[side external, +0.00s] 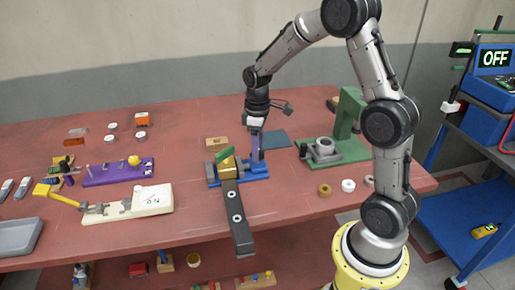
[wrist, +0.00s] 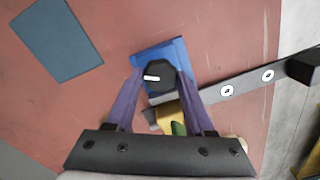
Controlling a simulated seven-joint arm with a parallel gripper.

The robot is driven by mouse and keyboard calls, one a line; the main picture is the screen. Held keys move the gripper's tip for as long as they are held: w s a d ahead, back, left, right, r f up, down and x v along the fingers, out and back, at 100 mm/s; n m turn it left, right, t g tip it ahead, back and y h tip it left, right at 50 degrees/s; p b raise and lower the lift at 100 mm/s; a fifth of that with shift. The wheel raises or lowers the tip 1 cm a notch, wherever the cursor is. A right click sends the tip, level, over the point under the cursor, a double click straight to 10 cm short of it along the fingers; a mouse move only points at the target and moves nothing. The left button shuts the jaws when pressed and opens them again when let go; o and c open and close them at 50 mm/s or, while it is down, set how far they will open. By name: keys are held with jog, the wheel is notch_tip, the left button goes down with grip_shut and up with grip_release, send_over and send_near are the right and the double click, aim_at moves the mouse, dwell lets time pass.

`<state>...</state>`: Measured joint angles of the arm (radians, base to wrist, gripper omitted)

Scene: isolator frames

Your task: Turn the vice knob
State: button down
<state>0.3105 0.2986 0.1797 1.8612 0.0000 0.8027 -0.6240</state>
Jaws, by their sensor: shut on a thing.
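The vice (side external: 262,178) has a blue base and stands near the middle of the red table; its blue base also shows in the wrist view (wrist: 172,50). Its black knob (wrist: 153,84) has a white bar mark, which lies nearly level in the wrist view. My gripper (side external: 257,157) points down over the vice, and its purple fingers (wrist: 158,76) are on either side of the knob, shut on it. In the side view the knob is hidden by the fingers. A yellow block (side external: 229,173) with a green piece and a long dark bar (side external: 236,210) sit at the vice's left.
A blue-grey mat (side external: 276,140) lies behind the vice. A green press (side external: 345,135) stands to its right. A white board with a yellow lever (side external: 65,199) and a purple pegboard (side external: 112,176) lie to its left. The dark bar reaches the front edge.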

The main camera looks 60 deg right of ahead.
jog(key=m, duration=0.6)
jog(key=shift+r, duration=0.1)
jog(key=m, duration=0.6)
jog(key=shift+m, duration=0.3)
dwell(0.3)
jog(key=shift+c, duration=1.3)
grip_release()
notch_tip(320, 180, up, 14)
